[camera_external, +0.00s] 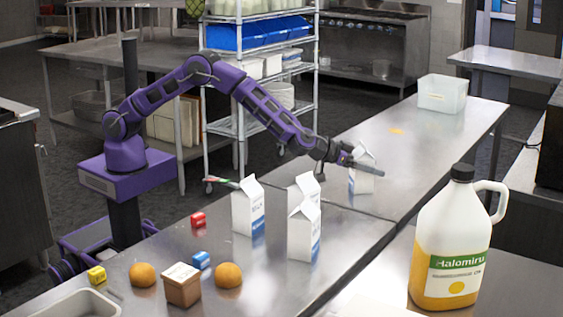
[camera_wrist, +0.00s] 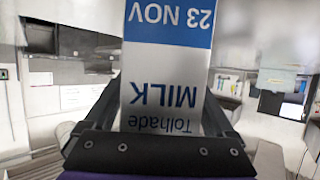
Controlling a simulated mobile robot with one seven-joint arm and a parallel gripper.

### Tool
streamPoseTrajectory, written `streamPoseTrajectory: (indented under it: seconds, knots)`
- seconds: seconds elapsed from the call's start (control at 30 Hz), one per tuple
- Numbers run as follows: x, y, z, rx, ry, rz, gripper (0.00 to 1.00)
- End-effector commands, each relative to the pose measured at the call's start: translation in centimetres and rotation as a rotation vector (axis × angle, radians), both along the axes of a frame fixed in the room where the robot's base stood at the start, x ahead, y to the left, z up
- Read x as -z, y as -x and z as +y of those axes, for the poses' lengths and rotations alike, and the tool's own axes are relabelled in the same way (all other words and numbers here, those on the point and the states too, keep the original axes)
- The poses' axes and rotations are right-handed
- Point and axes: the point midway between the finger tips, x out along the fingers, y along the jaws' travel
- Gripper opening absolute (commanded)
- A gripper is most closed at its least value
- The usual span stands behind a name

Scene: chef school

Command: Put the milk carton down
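My gripper (camera_external: 365,166) is at the far side of the group of cartons, with its fingers on both sides of a white and blue milk carton (camera_external: 361,183). In the wrist view the same milk carton (camera_wrist: 168,70) fills the space between the fingers, its "MILK" print upside down in the picture. The carton looks upright in the external view, low over the steel counter (camera_external: 420,140). I cannot tell whether its base touches the counter. My gripper partly hides its upper part.
Three other milk cartons stand nearer: one at left (camera_external: 247,210), one behind (camera_external: 307,186), one in front (camera_external: 302,235). A large juice jug (camera_external: 450,245) stands at right. A clear bin (camera_external: 442,94) is at the far end. The counter between bin and held carton is mostly clear.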

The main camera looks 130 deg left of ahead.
Motion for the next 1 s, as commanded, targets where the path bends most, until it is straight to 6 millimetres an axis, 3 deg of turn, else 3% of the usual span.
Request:
streamPoseTrajectory:
  seconds: [0.47, 1.0]
  knots:
    - [-0.9, 0.6, -0.8, 0.001, -0.001, 0.000, 1.00]
    - [-4.5, 7.0, -7.1, 0.002, 0.000, 0.000, 1.00]
